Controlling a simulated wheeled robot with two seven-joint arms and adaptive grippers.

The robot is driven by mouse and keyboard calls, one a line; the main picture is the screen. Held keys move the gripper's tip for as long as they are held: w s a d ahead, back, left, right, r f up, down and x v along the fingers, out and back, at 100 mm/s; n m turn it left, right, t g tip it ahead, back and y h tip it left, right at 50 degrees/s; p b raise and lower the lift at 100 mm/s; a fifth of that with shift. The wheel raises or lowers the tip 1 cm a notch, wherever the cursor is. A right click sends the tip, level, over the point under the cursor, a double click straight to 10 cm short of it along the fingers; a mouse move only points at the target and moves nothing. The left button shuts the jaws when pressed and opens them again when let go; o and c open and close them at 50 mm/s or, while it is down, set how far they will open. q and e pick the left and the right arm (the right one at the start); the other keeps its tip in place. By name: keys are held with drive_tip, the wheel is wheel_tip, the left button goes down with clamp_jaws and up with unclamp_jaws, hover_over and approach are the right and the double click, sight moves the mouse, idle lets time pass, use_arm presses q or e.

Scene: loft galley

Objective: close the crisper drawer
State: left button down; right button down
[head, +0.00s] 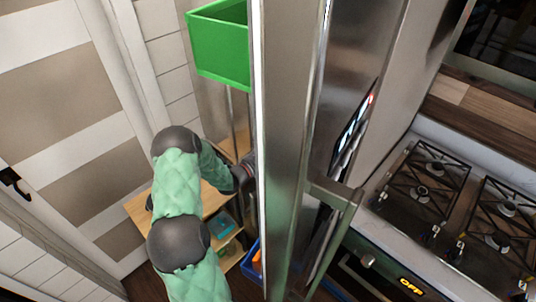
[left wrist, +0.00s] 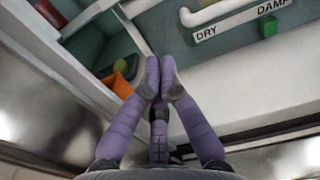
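In the left wrist view, a pale panel (left wrist: 240,50) carries a slider label reading DRY and DAMP (left wrist: 240,20) with a green knob (left wrist: 268,26); it appears to belong to the crisper drawer. My left gripper (left wrist: 160,70) is in front of it, its fingertips drawn together with nothing visible between them. I cannot tell whether the tips touch the panel. In the head view, my green-sleeved left arm reaches behind the tall steel fridge door (head: 285,150), which hides the gripper and drawer. How far the drawer stands out is unclear. My right gripper is not visible.
In the head view, a green bin (head: 222,60) is high beside the door. A wooden shelf unit (head: 135,208) and a blue bin (head: 250,262) are below. A gas stove (head: 450,200) is at right. The wrist view shows an orange object (left wrist: 122,86) left of the fingers.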

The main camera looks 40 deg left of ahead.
use_arm(q)
drive_tip(key=w, duration=0.7)
drive_tip(key=shift+w+d, duration=0.15)
drive_tip(key=shift+d, duration=0.1)
drive_tip(key=shift+w+d+b, duration=0.15)
drive_tip(key=shift+w+b, duration=0.65)
drive_tip(key=shift+w, duration=0.4)
drive_tip(key=shift+r, duration=0.15)
